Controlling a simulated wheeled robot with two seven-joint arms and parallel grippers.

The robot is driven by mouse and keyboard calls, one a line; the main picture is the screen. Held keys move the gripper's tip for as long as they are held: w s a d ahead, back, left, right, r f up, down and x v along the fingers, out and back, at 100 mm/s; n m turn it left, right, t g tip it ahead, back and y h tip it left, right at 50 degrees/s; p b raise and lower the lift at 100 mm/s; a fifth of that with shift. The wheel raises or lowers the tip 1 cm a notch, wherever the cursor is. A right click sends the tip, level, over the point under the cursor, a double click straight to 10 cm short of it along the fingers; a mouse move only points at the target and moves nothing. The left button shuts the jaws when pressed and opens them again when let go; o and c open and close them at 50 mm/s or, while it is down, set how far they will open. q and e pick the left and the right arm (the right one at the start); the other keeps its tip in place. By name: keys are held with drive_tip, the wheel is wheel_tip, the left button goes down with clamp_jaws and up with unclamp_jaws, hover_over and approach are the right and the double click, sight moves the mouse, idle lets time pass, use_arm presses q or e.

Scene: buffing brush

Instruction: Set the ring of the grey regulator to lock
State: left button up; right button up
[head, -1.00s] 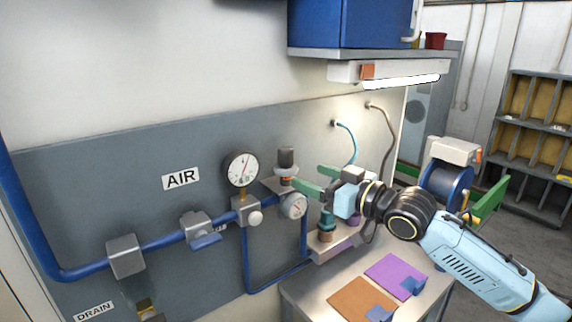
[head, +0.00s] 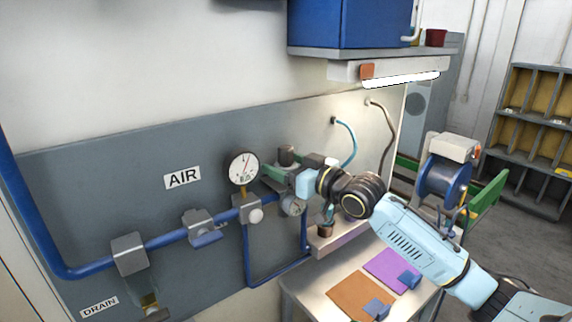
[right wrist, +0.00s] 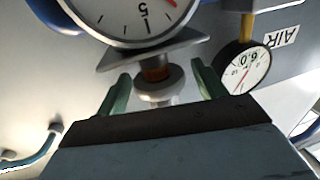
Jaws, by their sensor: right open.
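The grey regulator, with a dark knob (head: 286,155) on top and a round gauge (head: 293,207) below, is on the blue pipe along the wall panel. My right gripper (head: 281,173) is open at the regulator, its green fingers around the level just under the knob. In the right wrist view the knob (right wrist: 157,88) and an orange-brown ring (right wrist: 156,73) stand between the two spread fingers (right wrist: 163,92), with gaps on both sides. The gauge (right wrist: 135,15) shows there at the top. In the head view the ring is hidden by the gripper. My left gripper is out of view.
A larger gauge (head: 244,168) stands left of the regulator, close to the fingers. A blue-handled valve (head: 203,232) is further left on the pipe. A bench with orange (head: 358,298) and purple (head: 391,267) mats lies below right.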

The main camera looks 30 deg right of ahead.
drive_tip(key=c, duration=1.4)
drive_tip(key=shift+f, duration=1)
drive_tip(key=o, duration=1.4)
drive_tip(key=shift+s, duration=0.1)
drive_tip(key=b+v, duration=0.3)
drive_tip(key=v, duration=1)
drive_tip(key=shift+s, duration=0.1)
